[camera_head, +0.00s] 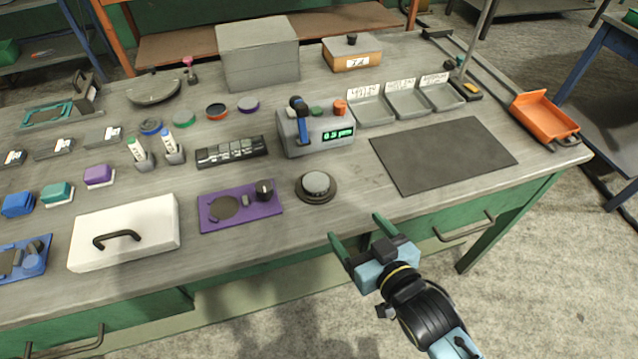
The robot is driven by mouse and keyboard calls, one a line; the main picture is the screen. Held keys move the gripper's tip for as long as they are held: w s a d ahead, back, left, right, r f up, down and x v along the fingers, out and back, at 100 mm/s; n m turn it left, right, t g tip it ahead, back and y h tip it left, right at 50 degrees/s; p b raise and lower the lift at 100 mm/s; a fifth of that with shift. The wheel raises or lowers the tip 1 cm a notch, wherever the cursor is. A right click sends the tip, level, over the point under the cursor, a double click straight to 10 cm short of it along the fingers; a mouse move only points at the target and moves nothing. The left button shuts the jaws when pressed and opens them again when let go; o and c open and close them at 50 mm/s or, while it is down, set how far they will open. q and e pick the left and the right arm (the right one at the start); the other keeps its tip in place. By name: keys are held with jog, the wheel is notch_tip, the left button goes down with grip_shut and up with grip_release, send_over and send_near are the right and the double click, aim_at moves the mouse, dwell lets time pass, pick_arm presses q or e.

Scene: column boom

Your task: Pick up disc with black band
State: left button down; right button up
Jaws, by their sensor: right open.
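Several small round discs lie in a slanting row on the grey workbench (345,185), left of centre toward the back. The orange-red disc (216,111) shows a dark ring and looks like the one with the black band, though it is small. Beside it are a green disc (184,118), a purple disc (248,105) and a blue disc (150,127). My right gripper (355,227) is open and empty over the bench's front edge, well to the right and in front of the discs. My left gripper is out of view.
A meter box (318,133) with a green display and a black segmented strip (231,151) stand between my right gripper and the discs. A round grey dial (316,186) and purple plate (239,207) lie nearer. A dark mat (442,155) lies clear at right.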

jog(key=shift+w+a+r+n+t+y, duration=0.15)
jog(key=shift+a+r+n+t+y, duration=0.2)
jog(key=shift+a+y, duration=0.35)
jog(key=shift+w+a, duration=0.25)
jog(key=shift+a, duration=0.15)
jog(key=b, duration=0.1)
send_near(319, 186)
jog(key=x, duration=0.4)
jog(key=shift+w+a+r, duration=0.1)
jog(key=shift+a, duration=0.35)
jog(key=x, duration=0.2)
jog(key=b+x, duration=0.1)
jog(key=x, duration=0.1)
jog(key=shift+w+d+f, duration=0.15)
jog(key=shift+w+f, duration=0.05)
jog(key=shift+w, duration=0.5)
jog(key=c, duration=1.3)
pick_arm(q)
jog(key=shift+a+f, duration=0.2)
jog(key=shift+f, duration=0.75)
pick_arm(e)
jog(key=shift+r, duration=0.15)
jog(key=shift+c, duration=0.7)
